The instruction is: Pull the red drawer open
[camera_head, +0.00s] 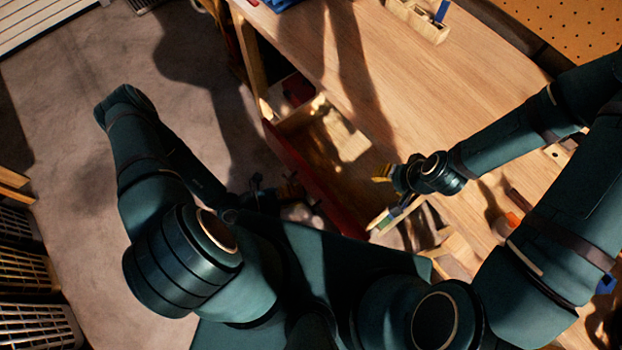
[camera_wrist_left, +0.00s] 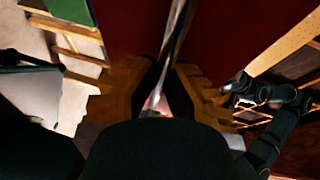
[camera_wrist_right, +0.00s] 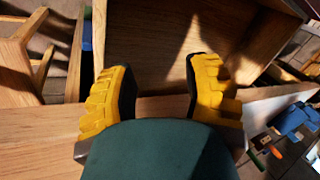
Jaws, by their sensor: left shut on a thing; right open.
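The red drawer's front panel (camera_head: 318,182) slants below the workbench edge in the head view, and its wooden inside shows behind it, so the drawer stands open. In the left wrist view the red front (camera_wrist_left: 115,25) fills the top, with a metal handle bar (camera_wrist_left: 177,35) running down between the fingers. My left gripper (camera_wrist_left: 164,90) is shut on this handle; in the head view it is dark and partly shadowed beside the front. My right gripper (camera_wrist_right: 160,75) is open and empty, its yellow fingers apart over a wooden edge; in the head view it hangs near the bench edge (camera_head: 384,176).
The wooden workbench top (camera_head: 420,100) spreads to the right, with a wooden block holder (camera_head: 418,18) at the back and an orange-handled tool (camera_head: 514,219) near my right arm. Slatted crates (camera_head: 30,270) stand at the far left. Concrete floor (camera_head: 80,100) is clear on the left.

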